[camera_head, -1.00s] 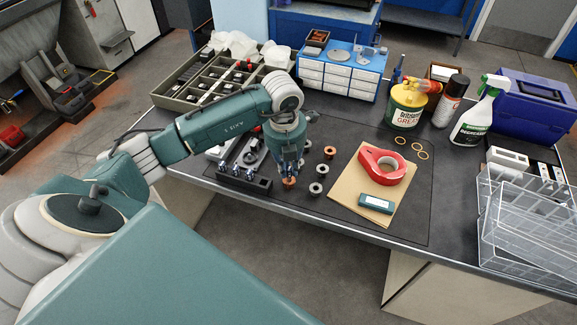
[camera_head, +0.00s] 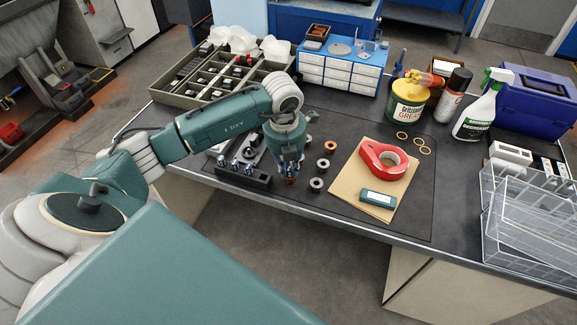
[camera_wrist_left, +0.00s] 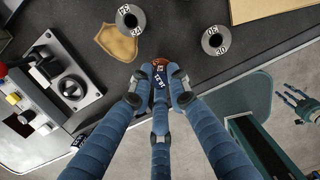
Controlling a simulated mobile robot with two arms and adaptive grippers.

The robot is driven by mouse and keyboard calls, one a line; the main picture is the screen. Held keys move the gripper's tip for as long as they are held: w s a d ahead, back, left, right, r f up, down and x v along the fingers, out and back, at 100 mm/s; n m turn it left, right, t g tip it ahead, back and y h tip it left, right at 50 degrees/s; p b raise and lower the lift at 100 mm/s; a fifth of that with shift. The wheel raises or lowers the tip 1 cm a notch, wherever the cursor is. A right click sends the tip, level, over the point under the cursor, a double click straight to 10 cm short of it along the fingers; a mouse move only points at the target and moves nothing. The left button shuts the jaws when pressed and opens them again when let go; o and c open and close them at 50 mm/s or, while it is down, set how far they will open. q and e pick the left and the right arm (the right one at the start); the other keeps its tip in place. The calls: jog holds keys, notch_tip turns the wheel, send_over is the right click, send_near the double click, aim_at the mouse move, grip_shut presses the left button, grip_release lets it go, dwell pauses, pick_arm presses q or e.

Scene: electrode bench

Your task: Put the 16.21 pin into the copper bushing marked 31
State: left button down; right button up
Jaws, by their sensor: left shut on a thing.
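My left gripper (camera_head: 290,172) is over the bench near its front edge, fingers pointing down. In the left wrist view its fingers (camera_wrist_left: 157,90) are closed around a dark pin with a label reading 16.21 (camera_wrist_left: 157,86). A copper bushing (camera_wrist_left: 160,63) is directly at the pin's far end, mostly hidden by the pin and fingers; its mark is too small to read surely. I cannot tell whether the pin is inside the bore or just above it. My right gripper (camera_wrist_left: 294,103) shows at the right of the wrist view, fingers apart, beyond the bench edge.
A dark block with pins (camera_head: 243,177) is left of the gripper. The grease tin (camera_head: 405,108) stands farther back.

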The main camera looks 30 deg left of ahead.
pick_arm(q)
jog(key=c, duration=1.6)
grip_release()
jog(key=r, duration=0.4)
jog(key=s+r, duration=0.1)
jog(key=r, duration=0.7)
jog(key=shift+s+d, duration=0.1)
jog(key=shift+s, duration=0.1)
